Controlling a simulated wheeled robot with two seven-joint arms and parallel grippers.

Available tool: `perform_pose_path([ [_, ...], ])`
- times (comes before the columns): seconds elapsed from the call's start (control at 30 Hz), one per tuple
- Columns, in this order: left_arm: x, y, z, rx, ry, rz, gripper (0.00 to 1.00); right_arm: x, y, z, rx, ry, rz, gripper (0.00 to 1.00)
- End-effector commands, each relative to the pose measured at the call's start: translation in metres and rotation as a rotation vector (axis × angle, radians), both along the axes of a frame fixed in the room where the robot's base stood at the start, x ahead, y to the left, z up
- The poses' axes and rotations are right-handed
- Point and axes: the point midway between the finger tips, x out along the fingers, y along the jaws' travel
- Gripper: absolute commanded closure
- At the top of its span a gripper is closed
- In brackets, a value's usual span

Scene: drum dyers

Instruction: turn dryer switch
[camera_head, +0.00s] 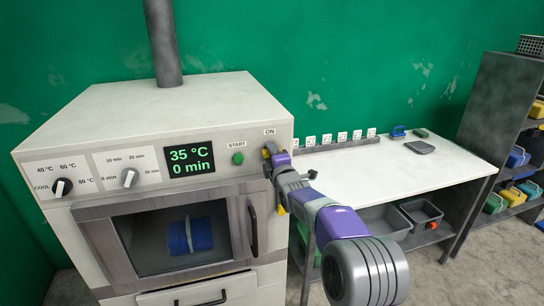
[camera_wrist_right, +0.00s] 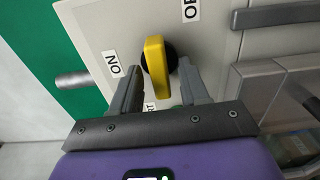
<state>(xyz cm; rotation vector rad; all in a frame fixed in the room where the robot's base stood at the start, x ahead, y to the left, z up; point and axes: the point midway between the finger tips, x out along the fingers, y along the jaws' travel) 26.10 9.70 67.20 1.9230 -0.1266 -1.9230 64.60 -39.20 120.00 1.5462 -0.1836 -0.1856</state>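The dryer is a white-grey machine (camera_head: 180,105) at the left of the head view. Its switch is a yellow lever knob (camera_wrist_right: 155,68) on a black round base, between an ON label (camera_wrist_right: 112,64) and a second, partly cut-off label (camera_wrist_right: 190,10). My right gripper (camera_wrist_right: 160,85) is open, with one finger on each side of the yellow lever; I cannot tell whether either finger touches it. In the head view my right gripper (camera_head: 271,153) is at the right end of the dryer's front panel, just under the ON label, and mostly hides the switch. My left gripper is not in view.
The panel also has two dials (camera_head: 61,187), a display (camera_head: 191,161) reading 35 °C and 0 min, and a green START button (camera_head: 238,158). A blue item (camera_head: 190,236) shows behind the door window. A white table (camera_head: 400,165) stands to the right, then a dark shelf (camera_head: 505,110).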

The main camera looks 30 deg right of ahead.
Motion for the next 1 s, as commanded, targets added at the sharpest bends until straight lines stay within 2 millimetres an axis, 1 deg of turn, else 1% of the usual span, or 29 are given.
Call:
perform_pose_path([
  [0.13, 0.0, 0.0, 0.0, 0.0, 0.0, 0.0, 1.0, -0.002, 0.001, 0.0, 0.002, 0.0, 0.0, 0.55],
  [0.23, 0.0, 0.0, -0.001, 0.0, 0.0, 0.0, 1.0, -0.009, 0.003, 0.001, 0.002, 0.0, 0.001, 0.55],
  [0.5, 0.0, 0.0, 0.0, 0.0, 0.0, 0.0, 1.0, -0.047, 0.012, 0.001, 0.005, -0.002, 0.002, 0.55],
  [0.7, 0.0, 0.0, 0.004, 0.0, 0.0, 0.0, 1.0, -0.067, 0.016, 0.001, 0.003, -0.002, 0.001, 0.55],
  [0.83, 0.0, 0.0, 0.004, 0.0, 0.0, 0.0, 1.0, -0.073, 0.018, 0.0, 0.001, -0.001, 0.0, 0.55],
  [1.0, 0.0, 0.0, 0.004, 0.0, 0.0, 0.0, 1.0, -0.074, 0.018, 0.0, 0.0, 0.0, 0.0, 0.55],
])
